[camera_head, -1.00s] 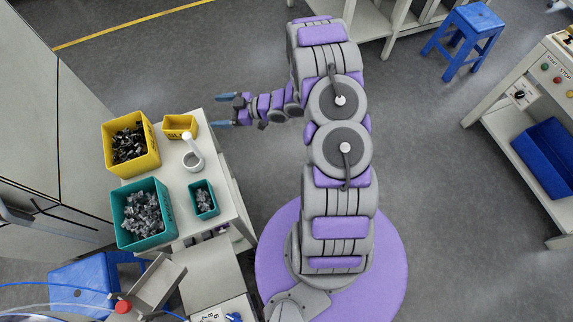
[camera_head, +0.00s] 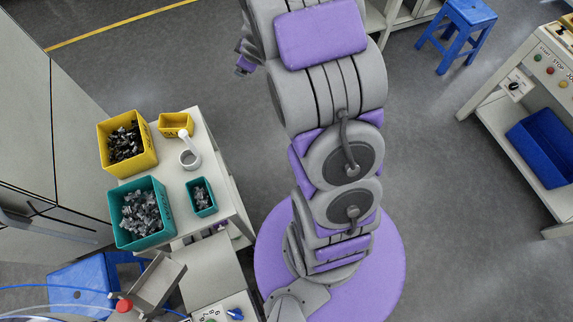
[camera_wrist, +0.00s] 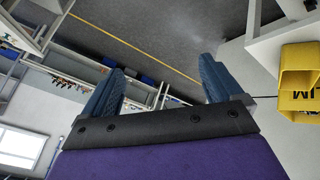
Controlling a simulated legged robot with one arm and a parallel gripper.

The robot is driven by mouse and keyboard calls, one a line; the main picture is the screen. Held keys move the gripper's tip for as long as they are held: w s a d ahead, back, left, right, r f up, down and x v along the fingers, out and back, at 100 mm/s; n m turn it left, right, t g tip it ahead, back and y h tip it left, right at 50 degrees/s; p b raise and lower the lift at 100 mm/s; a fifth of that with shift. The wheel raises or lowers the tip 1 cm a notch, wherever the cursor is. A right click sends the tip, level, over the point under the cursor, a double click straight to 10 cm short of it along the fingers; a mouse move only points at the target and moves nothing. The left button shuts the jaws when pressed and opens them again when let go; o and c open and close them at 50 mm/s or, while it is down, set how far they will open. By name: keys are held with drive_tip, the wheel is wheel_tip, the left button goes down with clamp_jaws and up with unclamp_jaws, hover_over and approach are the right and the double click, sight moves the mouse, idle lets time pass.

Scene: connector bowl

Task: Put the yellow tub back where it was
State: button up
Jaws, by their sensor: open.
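The small yellow tub (camera_head: 175,124) stands at the back of the white table (camera_head: 163,187), beside a larger yellow bin (camera_head: 127,157). It looks empty. In the head view my arm hides the fingers.
A large teal bin (camera_head: 142,214) and a small teal tub (camera_head: 201,197), both holding grey parts, stand on the table's front half. A tall cabinet (camera_head: 45,140) is close on the left. Open floor (camera_head: 450,190) lies right of my base.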

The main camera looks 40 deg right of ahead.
drive_tip(key=s+a+r+m+g+h, duration=0.1)
drive_tip(key=s+r+m+g, duration=0.1)
drive_tip(key=s+r, duration=0.4)
drive_tip(key=s+r+m+g+h, duration=0.2)
drive_tip(key=s+r, duration=0.1)
drive_tip(key=s, duration=0.6)
drive_tip(key=s+a+r+m+g+y, duration=0.1)
drive_tip(key=s+a, duration=0.5)
drive_tip(key=s, duration=0.7)
drive_tip(key=s+a+r+m+g+y, duration=0.1)
drive_tip(key=s+a+r+g+y, duration=0.1)
drive_tip(key=s+a, duration=0.5)
drive_tip(key=s+r+g, duration=0.1)
drive_tip(key=s+g, duration=0.1)
drive_tip(key=s, duration=0.4)
drive_tip(key=shift+a+r+m+g+y, duration=0.2)
drive_tip(key=shift+r+m+g+y, duration=0.1)
drive_tip(key=shift+r+y, duration=0.1)
drive_tip(key=shift+w, duration=0.1)
